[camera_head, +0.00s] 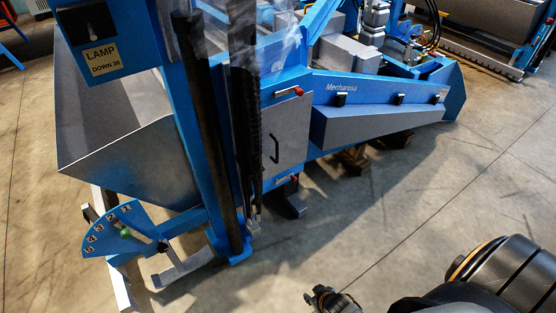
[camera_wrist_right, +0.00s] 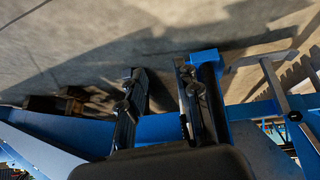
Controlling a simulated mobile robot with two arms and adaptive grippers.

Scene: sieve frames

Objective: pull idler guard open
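A grey door panel (camera_head: 285,135) with a black handle (camera_head: 274,149) is set in the blue machine frame in the head view. It looks like the idler guard, and it appears closed. Red-tipped latches sit at its top (camera_head: 299,91) and bottom edges. My right gripper (camera_head: 328,299) is at the bottom of the head view, over the floor and well apart from the panel. In the right wrist view its two dark fingers (camera_wrist_right: 161,85) stand apart with nothing held between them. I cannot make out the panel in that view. My left gripper is not in view.
A dark upright post (camera_head: 243,110) stands just left of the panel. A blue dial plate with a lever (camera_head: 115,236) and a large grey hopper (camera_head: 125,135) are further left. A long blue guard marked Mecharosa (camera_head: 380,88) extends right. Concrete floor (camera_head: 400,220) in front is clear.

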